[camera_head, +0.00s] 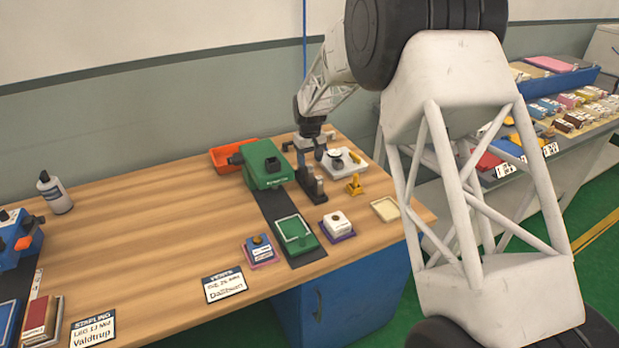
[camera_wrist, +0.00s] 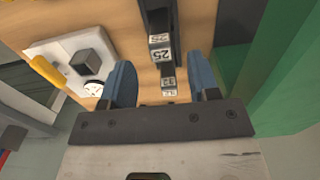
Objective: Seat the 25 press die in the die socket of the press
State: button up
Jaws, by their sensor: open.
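A die marked 25 (camera_wrist: 162,52) stands in a dark rack (camera_wrist: 157,18) in the wrist view, with smaller marked blocks (camera_wrist: 168,84) nearer my gripper. In the head view the dark rack (camera_head: 318,193) stands right of the green press (camera_head: 266,165), but its labels are too small to read. My gripper (camera_wrist: 163,80) is open, its blue fingers on either side of the line of marked blocks, with nothing seen gripped. In the head view my gripper (camera_head: 308,146) hangs over the rack area. I cannot make out the die socket clearly.
An orange tray (camera_head: 233,153) lies behind the press. A white plate with a dark knob (camera_head: 345,160) and a yellow piece (camera_head: 354,185) are close on the right. The table's left middle is clear.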

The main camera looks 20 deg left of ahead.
aim_at(310, 166)
jog(key=shift+f, duration=0.25)
jog(key=shift+s+f, duration=0.1)
jog(key=shift+f, duration=2.55)
grip_shut()
